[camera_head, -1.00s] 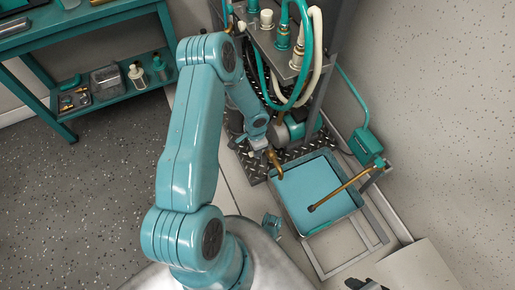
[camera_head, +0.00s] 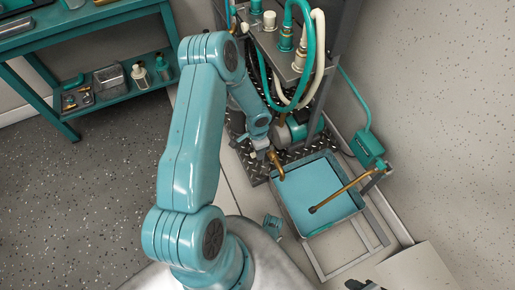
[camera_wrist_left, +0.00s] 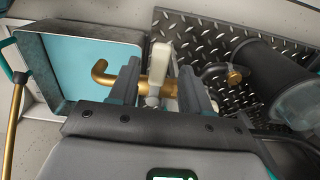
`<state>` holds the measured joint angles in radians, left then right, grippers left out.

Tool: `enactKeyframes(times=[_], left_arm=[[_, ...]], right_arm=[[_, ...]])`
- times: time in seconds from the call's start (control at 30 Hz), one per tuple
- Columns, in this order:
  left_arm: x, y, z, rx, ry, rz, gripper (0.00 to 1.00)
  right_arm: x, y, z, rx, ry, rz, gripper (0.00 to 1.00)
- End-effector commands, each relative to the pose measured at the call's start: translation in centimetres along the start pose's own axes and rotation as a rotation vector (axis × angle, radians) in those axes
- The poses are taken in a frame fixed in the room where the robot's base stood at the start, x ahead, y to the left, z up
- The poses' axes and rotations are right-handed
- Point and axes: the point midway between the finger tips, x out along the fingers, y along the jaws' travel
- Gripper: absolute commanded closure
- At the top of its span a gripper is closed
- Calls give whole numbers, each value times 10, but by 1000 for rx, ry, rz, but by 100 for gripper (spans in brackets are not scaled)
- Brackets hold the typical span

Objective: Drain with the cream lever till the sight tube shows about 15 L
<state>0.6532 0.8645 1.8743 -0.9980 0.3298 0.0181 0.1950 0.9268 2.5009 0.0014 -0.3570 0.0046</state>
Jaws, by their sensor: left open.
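The cream lever (camera_wrist_left: 158,68) stands on a brass drain valve with a bent spout (camera_wrist_left: 101,73). In the left wrist view it rises between the two fingers of my left gripper (camera_wrist_left: 157,88). The fingers are open around it, with a gap on both sides. My left gripper (camera_head: 262,150) is just above that spout, and the lever is hard to see there. I cannot make out the sight tube or its level. My right gripper is not clearly seen.
Green and cream hoses (camera_head: 309,75) hang on the rig behind. Ribbed metal plate (camera_wrist_left: 212,52) lies beneath the valve. A teal bench (camera_head: 110,104) stands at left.

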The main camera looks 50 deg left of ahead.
Motion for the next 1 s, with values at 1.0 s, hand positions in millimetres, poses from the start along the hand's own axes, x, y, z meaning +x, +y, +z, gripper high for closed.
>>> enactKeyframes(times=[1.0], left_arm=[[-155, 0, 0, 2, 2, -1, 52]], right_arm=[[-57, -28, 11, -29, -29, -3, 57]])
